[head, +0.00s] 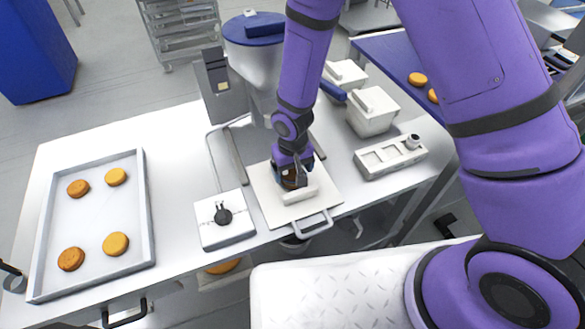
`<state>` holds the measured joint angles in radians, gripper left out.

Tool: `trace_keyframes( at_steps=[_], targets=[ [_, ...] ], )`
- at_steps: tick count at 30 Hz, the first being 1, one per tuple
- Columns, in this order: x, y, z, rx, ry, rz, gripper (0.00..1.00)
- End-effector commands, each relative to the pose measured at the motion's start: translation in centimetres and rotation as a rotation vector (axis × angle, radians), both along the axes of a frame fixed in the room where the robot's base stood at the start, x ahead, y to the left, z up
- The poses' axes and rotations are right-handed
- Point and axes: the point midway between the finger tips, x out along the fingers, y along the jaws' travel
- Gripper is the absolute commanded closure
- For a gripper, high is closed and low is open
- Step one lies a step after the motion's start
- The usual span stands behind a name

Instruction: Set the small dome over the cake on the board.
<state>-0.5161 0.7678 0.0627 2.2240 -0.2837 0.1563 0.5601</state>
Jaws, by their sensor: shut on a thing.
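My gripper (293,180) points down over the white board (268,205) near the table's front edge. It is shut on a small dark brown thing (289,182), mostly hidden by the fingers. I cannot tell if this is the small dome, or if it touches the board. A pale, block-like piece (301,193) is on the board just in front of the gripper. I cannot make out a cake on the board; the fingers hide part of it. The board has a metal handle (315,226) at its front edge.
A tray (146,225) with several golden rounds lies at the left. A white square box with a black knob (223,214) stands left of the board. A hopper machine (257,60) stands behind; white bins (372,112) and a slotted holder (391,157) are at the right.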

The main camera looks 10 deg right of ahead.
Motion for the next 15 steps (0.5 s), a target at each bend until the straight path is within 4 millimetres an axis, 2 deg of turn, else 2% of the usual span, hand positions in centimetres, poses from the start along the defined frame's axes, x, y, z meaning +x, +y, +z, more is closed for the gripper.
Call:
trace_keyframes(
  at_steps=[15],
  targets=[
    [-0.01, -0.01, -0.39, 0.0, 0.001, -0.001, 0.36]
  ],
)
